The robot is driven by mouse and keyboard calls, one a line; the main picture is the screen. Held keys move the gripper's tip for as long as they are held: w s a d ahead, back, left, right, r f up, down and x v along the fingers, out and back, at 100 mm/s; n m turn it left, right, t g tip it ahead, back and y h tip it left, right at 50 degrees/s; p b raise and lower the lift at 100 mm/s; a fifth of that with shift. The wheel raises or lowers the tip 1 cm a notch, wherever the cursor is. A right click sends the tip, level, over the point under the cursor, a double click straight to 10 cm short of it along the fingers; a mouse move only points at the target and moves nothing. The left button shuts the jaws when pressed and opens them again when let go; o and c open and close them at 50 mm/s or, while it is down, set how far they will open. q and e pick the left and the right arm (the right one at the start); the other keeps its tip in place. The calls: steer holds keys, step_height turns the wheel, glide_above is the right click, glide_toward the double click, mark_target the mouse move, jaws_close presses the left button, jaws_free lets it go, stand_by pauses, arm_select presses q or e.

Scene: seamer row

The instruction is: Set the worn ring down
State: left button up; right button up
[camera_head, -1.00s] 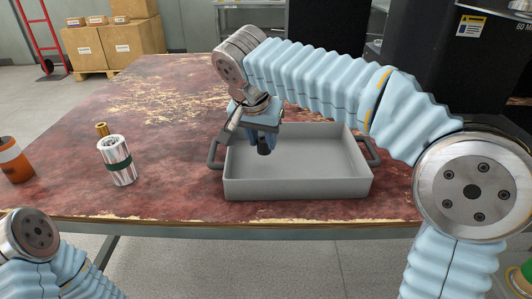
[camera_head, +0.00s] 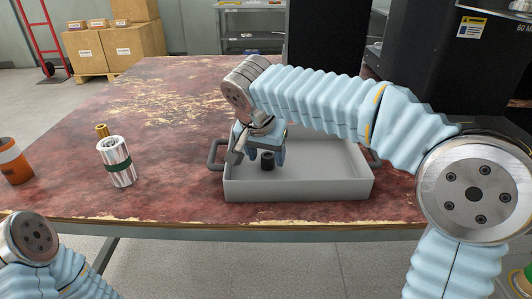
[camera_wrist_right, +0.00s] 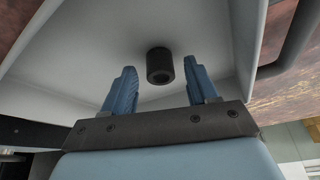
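The worn ring (camera_head: 267,161) is a small black cylinder inside the grey tray (camera_head: 300,189), near the tray's left end. It appears to stand on the tray floor. My right gripper (camera_head: 265,156) is over the left part of the tray, its blue fingers spread to either side of the ring. In the right wrist view the ring (camera_wrist_right: 160,68) sits just beyond the open fingertips (camera_wrist_right: 163,80), with gaps to both fingers. My left gripper is out of view; only part of my left arm shows at the lower left.
A silver cylinder with a green band (camera_head: 117,162), a small brass piece (camera_head: 102,131) and an orange-and-black container (camera_head: 13,161) stand on the left of the worn red table (camera_head: 170,190). Cardboard boxes (camera_head: 125,45) are behind. The table between cylinder and tray is clear.

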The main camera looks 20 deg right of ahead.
steer(key=shift+r+p, duration=0.25)
steer(key=shift+p, duration=0.05)
steer(key=p+v, duration=0.1)
steer(key=v, duration=1)
steer(key=shift+s+r, duration=0.2)
steer(key=shift+r, duration=0.15)
